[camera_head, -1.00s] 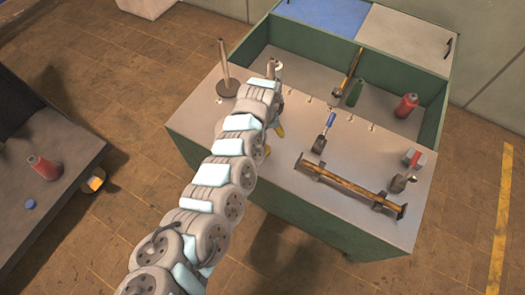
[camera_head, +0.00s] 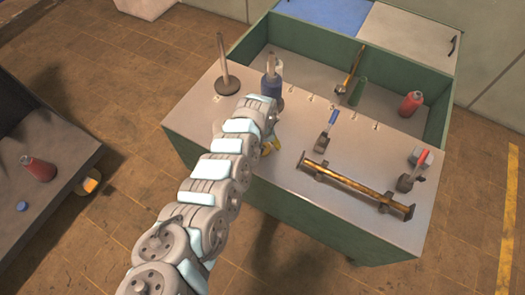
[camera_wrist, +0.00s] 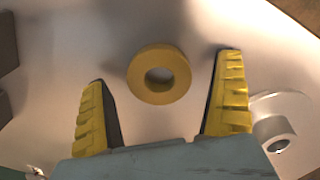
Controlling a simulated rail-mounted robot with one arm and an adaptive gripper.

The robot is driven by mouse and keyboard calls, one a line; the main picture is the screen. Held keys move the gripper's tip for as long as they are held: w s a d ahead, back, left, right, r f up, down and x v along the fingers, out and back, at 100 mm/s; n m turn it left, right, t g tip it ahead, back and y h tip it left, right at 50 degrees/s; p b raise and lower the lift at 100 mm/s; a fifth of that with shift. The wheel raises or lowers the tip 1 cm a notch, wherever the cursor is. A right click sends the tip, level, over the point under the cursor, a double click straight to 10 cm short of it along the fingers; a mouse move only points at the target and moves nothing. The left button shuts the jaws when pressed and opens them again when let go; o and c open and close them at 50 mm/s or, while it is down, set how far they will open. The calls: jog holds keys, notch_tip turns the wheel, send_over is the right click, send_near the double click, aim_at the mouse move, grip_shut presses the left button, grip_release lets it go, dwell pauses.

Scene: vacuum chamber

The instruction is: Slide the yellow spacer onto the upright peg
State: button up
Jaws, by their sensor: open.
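The yellow spacer (camera_wrist: 159,74) is a thick ring lying on the pale bench top in the wrist view. My gripper (camera_wrist: 163,72) is open, with one yellow-padded finger on each side of the ring and a gap to both. The fingers do not touch it. In the head view my gripper (camera_head: 268,148) shows only as a bit of yellow beside the arm's end, and the spacer cannot be made out there. An upright peg (camera_head: 223,65) on a round dark base stands at the back left of the bench, bare, to the left of my arm's end.
A dark blue, bottle-like thing (camera_head: 271,88) stands behind my arm. A brass bar (camera_head: 355,185) lies on brackets to the right, near a blue-handled tool (camera_head: 328,130) and a red-handled tool (camera_head: 412,172). A pale round part (camera_wrist: 280,122) sits right of my gripper.

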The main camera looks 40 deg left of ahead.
jog(key=shift+f, duration=0.3)
jog(key=shift+r, duration=0.1)
jog(key=c, duration=1.2)
jog(key=shift+r, duration=0.1)
notch_tip(320, 180, up, 3)
jog(key=shift+r+p, duration=0.15)
jog(key=shift+p, duration=0.9)
jog(key=shift+s+d+r+p, duration=0.35)
jog(key=shift+s+r+p, duration=0.35)
jog(key=shift+r+p, duration=0.1)
jog(key=s+d+r+p, duration=0.6)
jog(key=s+r+p, duration=0.2)
jog(key=p, duration=0.6)
jog(key=shift+s+p, duration=0.35)
jog(key=shift+s, duration=0.9)
